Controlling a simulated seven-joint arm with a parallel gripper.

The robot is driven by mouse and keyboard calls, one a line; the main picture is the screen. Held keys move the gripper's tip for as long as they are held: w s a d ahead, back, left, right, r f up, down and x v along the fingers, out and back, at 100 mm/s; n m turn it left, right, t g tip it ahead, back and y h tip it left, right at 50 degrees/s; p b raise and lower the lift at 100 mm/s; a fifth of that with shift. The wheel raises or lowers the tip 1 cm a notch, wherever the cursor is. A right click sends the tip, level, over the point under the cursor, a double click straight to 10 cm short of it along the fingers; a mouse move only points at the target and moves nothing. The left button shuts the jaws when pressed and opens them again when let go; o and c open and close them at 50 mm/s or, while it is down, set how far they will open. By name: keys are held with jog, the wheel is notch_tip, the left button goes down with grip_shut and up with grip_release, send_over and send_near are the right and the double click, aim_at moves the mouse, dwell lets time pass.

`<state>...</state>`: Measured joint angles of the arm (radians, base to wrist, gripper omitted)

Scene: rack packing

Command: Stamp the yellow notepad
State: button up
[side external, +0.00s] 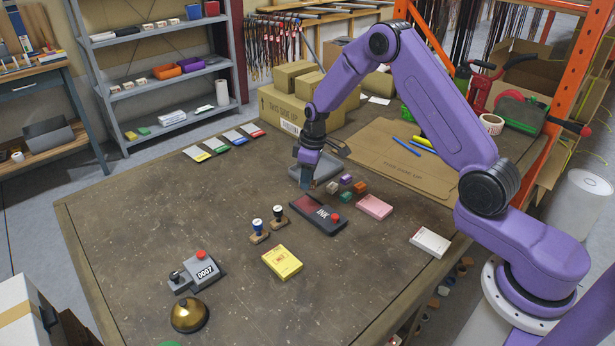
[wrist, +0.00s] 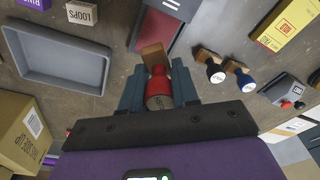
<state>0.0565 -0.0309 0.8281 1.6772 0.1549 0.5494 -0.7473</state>
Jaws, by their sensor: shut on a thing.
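The yellow notepad (side external: 282,262) lies flat on the table in front of the ink pad; in the wrist view it shows at the top right (wrist: 284,26). My gripper (side external: 306,184) is near the left end of the open ink pad (side external: 326,218). In the wrist view my gripper (wrist: 159,92) is shut on a stamp with a red handle (wrist: 157,80) and a wooden block. The block is close to the dark red pad (wrist: 160,28); I cannot tell whether they touch. In the side view the held stamp is mostly hidden by the fingers.
A grey tray (wrist: 62,55), small blocks (side external: 347,181) and a pink pad (side external: 374,207) are near.

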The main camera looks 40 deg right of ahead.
jog(key=s+a+n, duration=0.5)
jog(key=s+a, duration=0.1)
jog(key=a, duration=0.6)
jog(key=n, duration=0.4)
send_over(286, 267)
jog(key=shift+g+y, duration=0.3)
jog(key=shift+g, duration=0.1)
jog(key=shift+d+f, duration=0.15)
jog(key=shift+f, duration=1.25)
jog(key=shift+d+f, duration=0.1)
jog(key=shift+f, duration=1.25)
jog(key=shift+s+f, duration=0.1)
jog(key=shift+f, duration=0.55)
notch_tip(286, 267, up, 7)
jog(key=shift+r, duration=0.1)
